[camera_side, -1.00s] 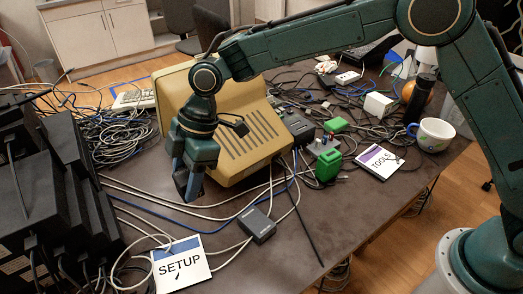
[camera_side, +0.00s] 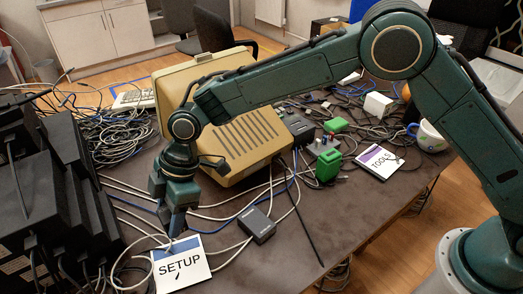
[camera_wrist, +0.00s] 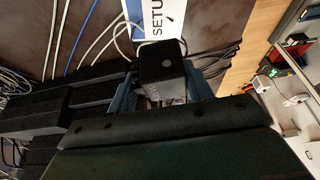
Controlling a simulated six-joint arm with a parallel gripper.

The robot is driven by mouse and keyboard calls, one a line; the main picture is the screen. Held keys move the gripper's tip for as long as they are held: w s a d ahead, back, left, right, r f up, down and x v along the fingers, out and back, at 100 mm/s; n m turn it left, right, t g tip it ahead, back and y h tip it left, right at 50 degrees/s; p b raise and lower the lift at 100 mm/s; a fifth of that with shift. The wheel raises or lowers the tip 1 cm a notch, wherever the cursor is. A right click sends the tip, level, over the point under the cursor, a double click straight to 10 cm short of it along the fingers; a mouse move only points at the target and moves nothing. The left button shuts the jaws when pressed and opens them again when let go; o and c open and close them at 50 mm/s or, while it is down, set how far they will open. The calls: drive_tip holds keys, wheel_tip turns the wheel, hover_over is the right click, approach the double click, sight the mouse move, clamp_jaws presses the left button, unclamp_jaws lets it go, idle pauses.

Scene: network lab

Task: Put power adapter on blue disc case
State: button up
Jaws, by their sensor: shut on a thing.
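My gripper (camera_side: 172,222) is shut on a dark, boxy power adapter (camera_wrist: 164,72), which shows plainly between the fingers in the wrist view. In the side view the fingers mostly hide it. The blue disc case (camera_side: 181,266), white with a blue band and the word SETUP, lies flat on the table. It also shows at the top of the wrist view (camera_wrist: 158,20). My gripper is at the case's far left edge in the side view, pointing down. I cannot tell how high above the table the adapter is.
A dark grey adapter box (camera_side: 257,225) lies right of the case among loose cables. Black devices (camera_side: 70,200) stand close on the left. A beige monitor (camera_side: 235,140) is behind. A purple-banded TOOLS case (camera_side: 379,161) and a cup (camera_side: 434,136) are farther right.

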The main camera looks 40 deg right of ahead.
wheel_tip(320, 180, down, 10)
drive_tip(key=shift+r, duration=0.2)
drive_tip(key=shift+f, duration=0.1)
drive_tip(key=shift+f, duration=2.05)
drive_tip(key=shift+f, duration=0.15)
drive_tip(key=o, duration=1.1)
drive_tip(key=shift+c, duration=0.2)
drive_tip(key=v, duration=1.2)
